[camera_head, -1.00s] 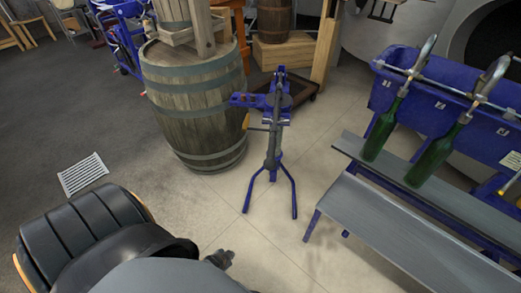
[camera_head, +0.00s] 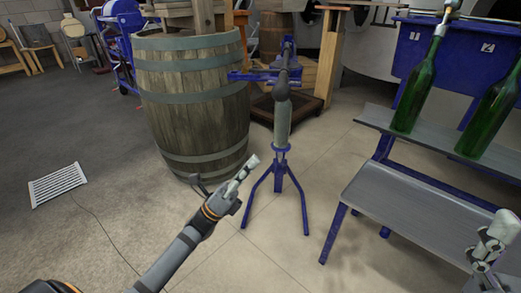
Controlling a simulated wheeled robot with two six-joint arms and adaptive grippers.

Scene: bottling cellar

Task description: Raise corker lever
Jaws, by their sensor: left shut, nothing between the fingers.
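The blue floor corker (camera_head: 283,165) stands upright on splayed legs in the middle of the camera_head view. A dark and grey part that looks like its lever (camera_head: 281,88) hangs down along its front; where it ends is hard to tell. My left gripper (camera_head: 250,164) is shut and empty. In the picture it lies to the left of the corker's lower body, apart from it. My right gripper (camera_head: 490,245) shows at the right edge, in front of the grey bench, partly cut off; its fingers are unclear.
A large wooden barrel (camera_head: 195,105) stands close to the left of the corker. A grey bench (camera_head: 405,215) and a blue filler (camera_head: 440,60) with green bottles (camera_head: 412,98) stand to the right. A floor grate (camera_head: 57,184) lies at left. The floor before the corker is clear.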

